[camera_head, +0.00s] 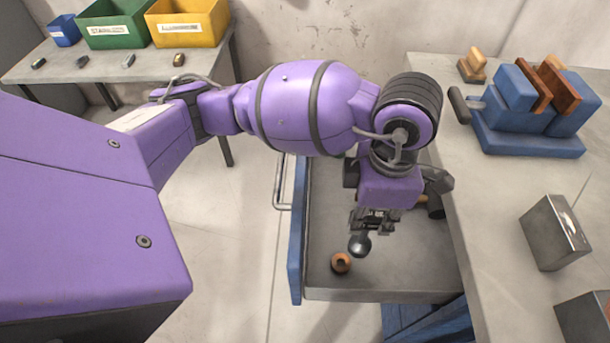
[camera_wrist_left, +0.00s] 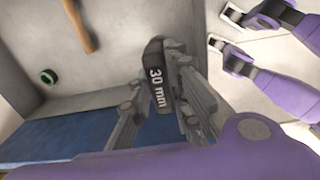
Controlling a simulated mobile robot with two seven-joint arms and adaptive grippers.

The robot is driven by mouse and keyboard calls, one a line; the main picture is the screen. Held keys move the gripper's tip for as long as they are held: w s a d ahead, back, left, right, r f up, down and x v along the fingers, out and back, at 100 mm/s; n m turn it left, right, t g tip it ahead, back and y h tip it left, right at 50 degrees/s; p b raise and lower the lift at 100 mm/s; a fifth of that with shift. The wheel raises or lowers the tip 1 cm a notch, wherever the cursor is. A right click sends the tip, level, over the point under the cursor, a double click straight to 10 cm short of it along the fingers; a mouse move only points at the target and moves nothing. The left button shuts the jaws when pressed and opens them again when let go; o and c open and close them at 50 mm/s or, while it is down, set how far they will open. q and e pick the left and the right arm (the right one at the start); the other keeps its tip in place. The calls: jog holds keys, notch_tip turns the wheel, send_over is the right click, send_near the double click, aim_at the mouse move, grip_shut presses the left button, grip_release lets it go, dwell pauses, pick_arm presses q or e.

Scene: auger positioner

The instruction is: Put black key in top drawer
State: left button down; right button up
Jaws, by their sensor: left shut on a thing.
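The black key (camera_wrist_left: 157,75), marked "30 mm", is between the fingers of my left gripper (camera_wrist_left: 160,98) in the left wrist view. In the head view its dark rounded end (camera_head: 359,244) hangs below my left gripper (camera_head: 372,222), which is shut on it. The gripper is over the open drawer (camera_head: 318,225) under the bench, and the key appears above the drawer floor. The drawer's blue front (camera_head: 297,230) faces left. The upper arm links hide part of the drawer. My right gripper is not identifiable in either view.
A wooden handle (camera_wrist_left: 80,25) lies there too. The bench (camera_head: 500,235) holds a blue vise (camera_head: 530,110) and a metal block (camera_head: 553,232). A left table (camera_head: 60,72) has bins and several small pieces.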

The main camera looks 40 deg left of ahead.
pick_arm(q)
jog(key=w+a+f, duration=0.3)
jog(key=w+f, duration=0.1)
jog(key=f, duration=0.5)
jog(key=shift+w+a+b, duration=0.2)
jog(key=shift+b, duration=0.15)
jog(key=shift+f, duration=0.2)
jog(key=c, duration=1.6)
grip_release()
jog(key=shift+c, duration=0.2)
notch_tip(320, 180, up, 12)
jog(key=shift+r+p, duration=0.2)
jog(key=shift+p, duration=0.2)
jog(key=shift+s, duration=0.1)
